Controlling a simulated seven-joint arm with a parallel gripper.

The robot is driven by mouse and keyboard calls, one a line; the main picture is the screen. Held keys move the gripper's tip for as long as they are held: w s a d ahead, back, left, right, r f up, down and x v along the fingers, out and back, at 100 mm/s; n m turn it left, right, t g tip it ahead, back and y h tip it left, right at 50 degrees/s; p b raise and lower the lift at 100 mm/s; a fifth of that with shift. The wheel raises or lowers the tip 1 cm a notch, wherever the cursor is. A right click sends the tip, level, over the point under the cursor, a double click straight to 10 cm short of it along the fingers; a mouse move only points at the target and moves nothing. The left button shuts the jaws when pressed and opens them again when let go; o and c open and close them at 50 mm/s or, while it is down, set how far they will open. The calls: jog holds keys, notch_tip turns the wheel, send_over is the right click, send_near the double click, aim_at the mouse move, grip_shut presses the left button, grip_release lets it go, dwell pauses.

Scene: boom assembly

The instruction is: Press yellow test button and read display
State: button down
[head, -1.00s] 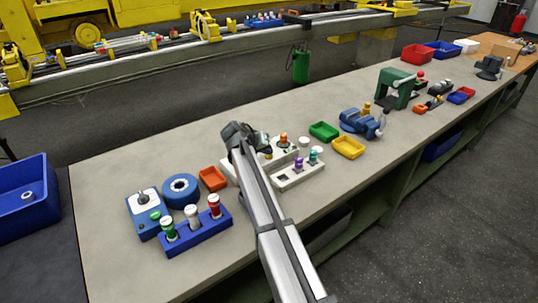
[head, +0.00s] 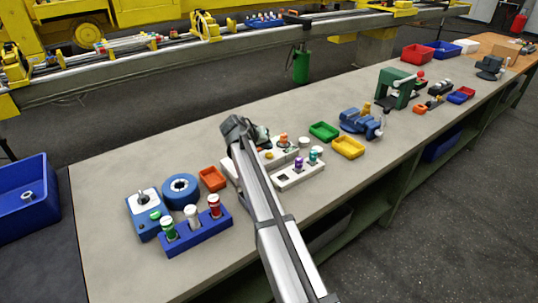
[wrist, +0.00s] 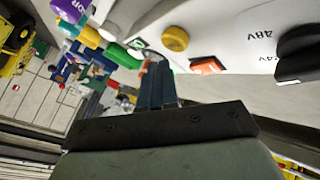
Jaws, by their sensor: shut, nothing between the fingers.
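A white test panel (head: 287,182) lies on the bench beside my arm, which hides part of it. In the wrist view its white face (wrist: 235,30) carries a round yellow button (wrist: 174,39), a small orange-red window or switch (wrist: 206,66) and a black knob (wrist: 302,50) by "48V" lettering. No reading can be made out. My gripper (wrist: 157,62) is shut and empty, its fingertips just below the yellow button in the picture and seemingly apart from it. In the head view my gripper (head: 240,132) is at the panel's far left side; its fingertips are hard to make out.
Purple (head: 298,163) and teal knobs stand on the panel's right part. A blue holder (head: 200,232) with capped cylinders, a blue ring (head: 180,190) and an orange tray (head: 212,179) lie to the left. Green (head: 323,131) and yellow trays (head: 348,147) lie to the right.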

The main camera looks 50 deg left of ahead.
aim_at(267, 155)
jog(key=shift+r, duration=2.35)
